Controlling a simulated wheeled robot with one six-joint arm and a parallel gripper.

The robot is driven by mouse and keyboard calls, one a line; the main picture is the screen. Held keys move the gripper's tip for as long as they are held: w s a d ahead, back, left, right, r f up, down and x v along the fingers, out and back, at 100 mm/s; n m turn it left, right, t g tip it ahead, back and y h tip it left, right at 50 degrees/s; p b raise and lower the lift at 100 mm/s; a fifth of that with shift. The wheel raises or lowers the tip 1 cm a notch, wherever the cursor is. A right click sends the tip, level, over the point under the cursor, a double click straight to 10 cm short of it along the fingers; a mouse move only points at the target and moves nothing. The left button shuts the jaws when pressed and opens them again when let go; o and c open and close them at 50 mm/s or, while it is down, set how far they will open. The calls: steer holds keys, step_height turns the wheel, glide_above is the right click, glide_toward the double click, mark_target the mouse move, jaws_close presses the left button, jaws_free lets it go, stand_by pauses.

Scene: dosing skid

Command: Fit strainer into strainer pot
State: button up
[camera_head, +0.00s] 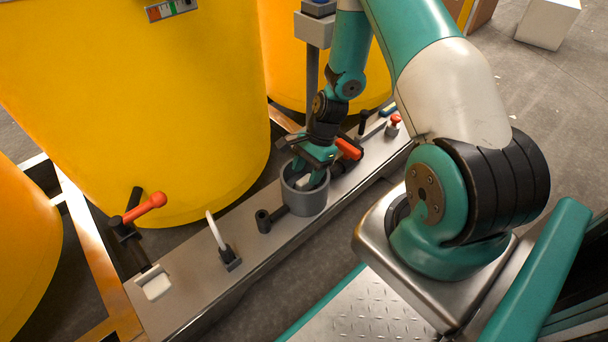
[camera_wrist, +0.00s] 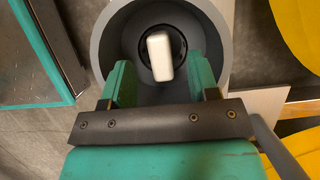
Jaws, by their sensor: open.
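The strainer pot (camera_head: 306,203) is a grey, open-topped cylinder on the metal skid plate. In the wrist view, the pot's grey rim (camera_wrist: 100,45) surrounds a dark interior. Inside it is a white, upright-looking block on a dark round part, which looks like the strainer (camera_wrist: 159,56) with its grip. In the head view, only a small pale bit shows in the pot's mouth. My gripper (camera_head: 311,174) points down into the pot's mouth. Its two teal fingers are apart, one on each side of the white block in the wrist view, with visible gaps. Strainer depth and seating are hidden.
A large yellow tank (camera_head: 150,100) stands behind the skid plate (camera_head: 190,280). A red-handled lever (camera_head: 350,149) is close to my gripper's right. Another red-handled valve (camera_head: 146,207), a white-handled fitting (camera_head: 217,232) and a dark pipe stub (camera_head: 264,220) lie left of the pot.

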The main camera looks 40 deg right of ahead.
steer(key=p+v, duration=0.6)
steer(key=v, duration=0.8)
steer(key=shift+a, duration=0.1)
